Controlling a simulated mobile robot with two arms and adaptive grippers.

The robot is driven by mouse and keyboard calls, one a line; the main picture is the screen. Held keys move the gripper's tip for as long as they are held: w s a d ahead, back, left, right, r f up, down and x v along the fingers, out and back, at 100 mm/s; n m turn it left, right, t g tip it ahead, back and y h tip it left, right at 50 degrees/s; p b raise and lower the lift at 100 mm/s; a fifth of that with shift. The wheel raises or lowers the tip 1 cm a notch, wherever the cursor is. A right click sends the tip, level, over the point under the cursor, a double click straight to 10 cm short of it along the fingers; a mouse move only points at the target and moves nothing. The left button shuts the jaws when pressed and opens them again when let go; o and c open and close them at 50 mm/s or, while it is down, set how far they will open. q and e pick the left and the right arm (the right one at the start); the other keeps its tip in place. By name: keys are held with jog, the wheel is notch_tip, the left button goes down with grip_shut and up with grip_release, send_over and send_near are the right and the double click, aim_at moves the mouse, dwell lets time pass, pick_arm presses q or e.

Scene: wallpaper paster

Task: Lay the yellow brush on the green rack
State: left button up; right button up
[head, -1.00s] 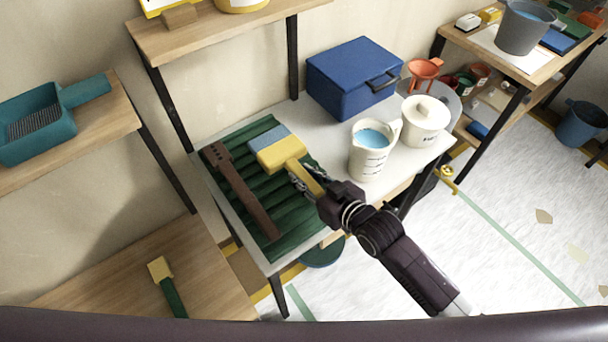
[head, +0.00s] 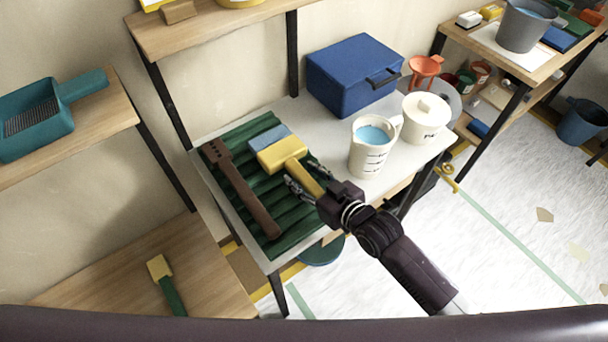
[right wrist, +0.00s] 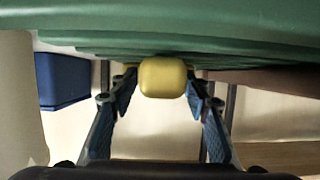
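The yellow brush (head: 283,156), with pale blue bristles, lies on the green ridged rack (head: 258,183) on the white table. Its handle points toward my right gripper (head: 302,173). That gripper is open, with one finger on each side of the handle. In the right wrist view the yellow handle end (right wrist: 162,78) sits between the spread fingers, with gaps on both sides. The rack (right wrist: 230,45) fills the top of that view. My left gripper is not in view.
A brown brush-like tool (head: 240,187) lies on the rack to the left. A measuring jug (head: 367,158) of blue liquid, a lidded white pot (head: 425,122) and a blue box (head: 352,78) stand to the right and behind.

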jog(key=shift+s+d, duration=0.15)
jog(key=shift+s, duration=0.05)
jog(key=v, duration=1.1)
jog(key=shift+s+d+r, duration=0.1)
jog(key=shift+s+r, duration=0.1)
jog(key=shift+s, duration=0.05)
jog(key=shift+f, duration=0.1)
